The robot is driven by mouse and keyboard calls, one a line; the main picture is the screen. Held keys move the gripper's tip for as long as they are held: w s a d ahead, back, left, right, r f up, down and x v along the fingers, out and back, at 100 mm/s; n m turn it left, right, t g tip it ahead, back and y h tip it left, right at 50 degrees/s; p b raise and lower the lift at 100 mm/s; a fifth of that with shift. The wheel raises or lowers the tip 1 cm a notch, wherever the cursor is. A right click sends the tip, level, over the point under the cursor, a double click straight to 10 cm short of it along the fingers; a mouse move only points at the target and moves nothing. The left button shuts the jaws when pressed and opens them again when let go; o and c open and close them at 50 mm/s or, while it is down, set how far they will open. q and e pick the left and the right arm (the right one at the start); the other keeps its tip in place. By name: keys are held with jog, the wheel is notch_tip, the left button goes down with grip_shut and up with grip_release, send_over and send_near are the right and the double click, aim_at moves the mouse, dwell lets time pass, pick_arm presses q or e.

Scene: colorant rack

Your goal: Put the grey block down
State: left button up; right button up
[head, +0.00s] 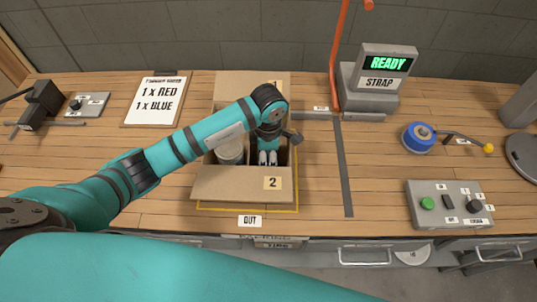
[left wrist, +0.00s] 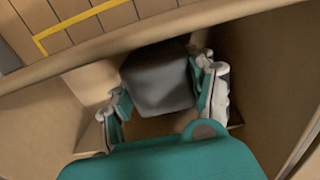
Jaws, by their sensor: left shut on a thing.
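My left gripper (head: 268,157) reaches down into the right part of an open cardboard box (head: 228,186). In the left wrist view its two fingers (left wrist: 163,92) are shut on a grey block (left wrist: 158,80), one on each side, inside the box walls. The block's lower part is hidden, and I cannot tell whether it touches the box floor. In the head view the block is hidden by the gripper and arm. My right gripper is not in view.
A pale round item (head: 230,151) stands in the box's left part. The box's front flap is marked 2, and a yellow outline (head: 225,209) runs around it on the bench. An order sheet (head: 155,101) lies left; a control box (head: 448,204) and blue-based lever (head: 418,138) are right.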

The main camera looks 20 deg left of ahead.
pick_arm(q)
jog(key=shift+f, duration=0.1)
jog(key=shift+f, duration=0.15)
jog(key=o, duration=0.8)
jog(key=shift+o, duration=0.2)
jog(key=shift+r, duration=0.55)
notch_tip(320, 180, up, 10)
jog(key=b, duration=0.3)
jog(key=shift+r, duration=0.25)
jog(key=shift+r+b, duration=0.3)
jog(key=shift+r, duration=0.2)
